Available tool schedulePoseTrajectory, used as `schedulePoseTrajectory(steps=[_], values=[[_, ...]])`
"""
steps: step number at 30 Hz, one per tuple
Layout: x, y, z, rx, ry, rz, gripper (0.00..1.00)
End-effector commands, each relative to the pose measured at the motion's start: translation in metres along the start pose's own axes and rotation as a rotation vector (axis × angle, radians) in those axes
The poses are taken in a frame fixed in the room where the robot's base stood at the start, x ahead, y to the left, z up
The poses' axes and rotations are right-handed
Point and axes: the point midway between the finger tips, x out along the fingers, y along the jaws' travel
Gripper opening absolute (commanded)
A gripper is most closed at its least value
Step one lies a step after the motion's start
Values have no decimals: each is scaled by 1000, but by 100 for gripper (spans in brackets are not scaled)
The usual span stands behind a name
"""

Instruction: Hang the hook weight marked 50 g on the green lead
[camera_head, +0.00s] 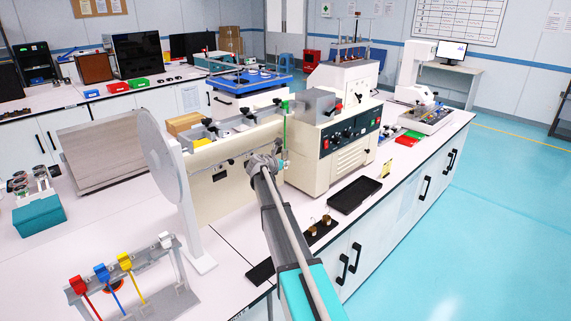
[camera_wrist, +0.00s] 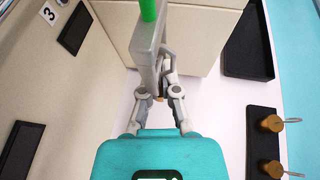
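The green lead (camera_head: 285,107) hangs at the left front corner of the cream tester. In the wrist view its green upper part (camera_wrist: 148,9) runs down into a grey clip (camera_wrist: 147,45). My gripper (camera_head: 268,163) is beside the tester, close below the lead. In the wrist view its fingers (camera_wrist: 159,98) converge just under the clip. A small brownish bit shows between them, too hidden to identify. Two brass hook weights, one nearer (camera_head: 312,231) and one farther (camera_head: 326,219), stand on a black holder; their marks are not readable. They also show in the wrist view (camera_wrist: 270,123).
An empty black tray (camera_head: 354,194) lies right of my gripper. A large grey disc (camera_head: 160,150) stands to the left. Red, blue and yellow leads hang on a rack (camera_head: 125,262) at the front left. The tester's cream housing (camera_head: 320,160) is close behind.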

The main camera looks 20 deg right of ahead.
Motion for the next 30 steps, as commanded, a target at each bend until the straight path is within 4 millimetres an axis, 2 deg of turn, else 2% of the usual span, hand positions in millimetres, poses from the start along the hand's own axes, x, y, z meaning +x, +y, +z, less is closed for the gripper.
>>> schedulePoseTrajectory(steps=[14, 30], values=[[0, 0, 0, 0, 0, 0, 0], [4, 0, -10, 0, 0, 0, 0]])
